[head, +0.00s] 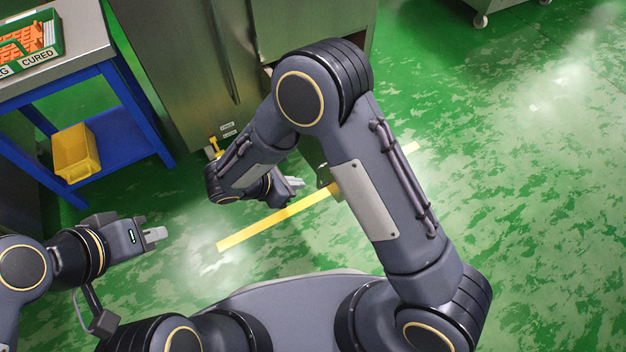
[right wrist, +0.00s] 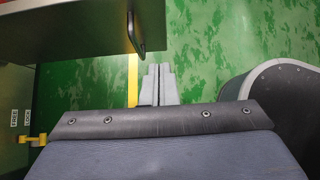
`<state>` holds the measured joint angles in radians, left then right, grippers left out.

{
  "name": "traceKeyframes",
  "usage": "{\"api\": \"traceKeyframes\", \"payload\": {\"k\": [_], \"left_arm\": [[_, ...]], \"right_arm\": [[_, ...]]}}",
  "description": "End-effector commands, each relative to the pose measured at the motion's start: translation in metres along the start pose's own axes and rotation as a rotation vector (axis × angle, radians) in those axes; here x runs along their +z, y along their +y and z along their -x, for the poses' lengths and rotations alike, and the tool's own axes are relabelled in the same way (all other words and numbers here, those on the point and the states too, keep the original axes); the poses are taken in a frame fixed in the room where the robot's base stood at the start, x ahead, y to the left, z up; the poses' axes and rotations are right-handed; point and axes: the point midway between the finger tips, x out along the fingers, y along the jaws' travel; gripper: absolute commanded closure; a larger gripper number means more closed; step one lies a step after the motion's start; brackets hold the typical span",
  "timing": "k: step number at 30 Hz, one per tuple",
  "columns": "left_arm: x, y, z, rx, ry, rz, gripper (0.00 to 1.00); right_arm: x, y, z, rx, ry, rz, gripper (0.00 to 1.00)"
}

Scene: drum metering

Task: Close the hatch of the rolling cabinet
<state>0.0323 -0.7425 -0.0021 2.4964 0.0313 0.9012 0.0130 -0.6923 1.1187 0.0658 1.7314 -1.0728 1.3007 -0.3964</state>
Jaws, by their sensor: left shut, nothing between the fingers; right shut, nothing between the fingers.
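The rolling cabinet (head: 180,60) is a grey metal body at the top centre of the head view. A yellow lever (head: 214,147) with FREE and LOCK labels sits low on it; the lever also shows in the right wrist view (right wrist: 32,139). In the right wrist view a metal panel (right wrist: 70,30), which looks like the hatch standing out, carries a dark handle (right wrist: 135,32). My right arm hides most of it in the head view. My right gripper (head: 294,184) is shut and empty; its fingers (right wrist: 158,72) are just below the handle in the wrist view, apparently apart from it. My left gripper (head: 155,236) is shut and empty.
A blue bench (head: 125,125) at the left holds a green tray (head: 55,45) of orange parts on top and a yellow bin (head: 76,150) below. A yellow floor line (head: 250,233) crosses the green floor.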

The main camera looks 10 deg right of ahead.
Motion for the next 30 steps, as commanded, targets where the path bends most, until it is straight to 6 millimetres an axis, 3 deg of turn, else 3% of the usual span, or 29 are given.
{"api": "traceKeyframes", "payload": {"k": [15,21,30], "left_arm": [[0.018,-0.016,-0.035,0.000,0.000,0.000,1.00],[0.021,-0.019,-0.042,0.000,0.000,0.000,1.00],[0.021,-0.019,-0.043,0.000,0.000,0.000,1.00]], "right_arm": [[0.000,-0.002,-0.102,-0.007,0.002,-0.005,1.00],[0.022,-0.002,-0.118,-0.006,0.003,-0.007,1.00],[0.030,-0.002,-0.123,-0.004,0.002,-0.003,1.00]]}}
